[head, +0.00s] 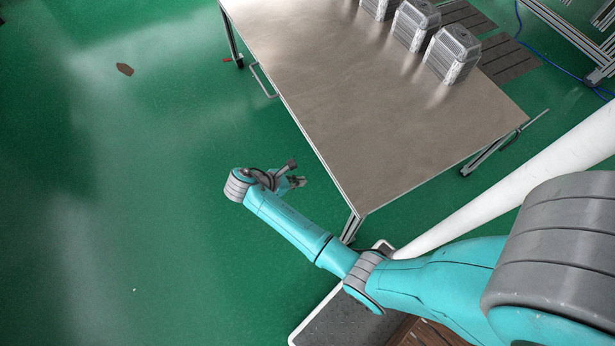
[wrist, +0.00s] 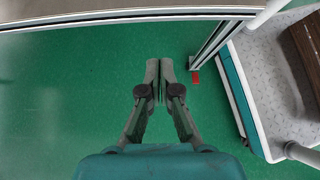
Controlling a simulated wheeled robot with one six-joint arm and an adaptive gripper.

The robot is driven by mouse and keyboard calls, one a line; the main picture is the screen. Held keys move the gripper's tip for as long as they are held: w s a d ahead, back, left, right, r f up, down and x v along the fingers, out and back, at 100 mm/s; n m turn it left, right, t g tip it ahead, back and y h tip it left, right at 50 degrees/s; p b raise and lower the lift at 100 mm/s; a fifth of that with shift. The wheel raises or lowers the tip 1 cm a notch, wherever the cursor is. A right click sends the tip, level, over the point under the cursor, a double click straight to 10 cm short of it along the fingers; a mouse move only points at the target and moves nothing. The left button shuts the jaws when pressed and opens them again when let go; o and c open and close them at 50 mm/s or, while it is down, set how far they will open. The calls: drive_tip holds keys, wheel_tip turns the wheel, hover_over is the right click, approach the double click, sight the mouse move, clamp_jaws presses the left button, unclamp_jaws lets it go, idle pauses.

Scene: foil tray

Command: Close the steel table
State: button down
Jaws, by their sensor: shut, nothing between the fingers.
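In the wrist view the table's edge (wrist: 120,16) runs across the top of the picture. My gripper (head: 303,182) is left of the table's near-left edge, apart from the handle. In the wrist view my gripper (wrist: 159,66) has its fingers together over the green floor, with nothing between them. No open drawer or door shows; what is under the top is hidden.
Several ribbed silver blocks (head: 451,53) stand along the table's far right edge. A table leg (head: 351,226) with a red tab at its foot (wrist: 196,77) is close by. My base is at the lower right.

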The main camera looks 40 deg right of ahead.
sight(332, 175)
drive_tip(key=x, duration=0.3)
drive_tip(key=r+x, duration=0.1)
drive_tip(key=x, duration=0.3)
drive_tip(key=d+x, duration=0.1)
drive_tip(key=x, duration=0.2)
drive_tip(key=shift+s+d+f, duration=0.1)
drive_tip(key=shift+s+d, duration=0.2)
drive_tip(key=shift+d, duration=0.05)
drive_tip(key=shift+s+d, duration=0.2)
drive_tip(key=shift+d, duration=0.45)
drive_tip(key=shift+d, duration=0.1)
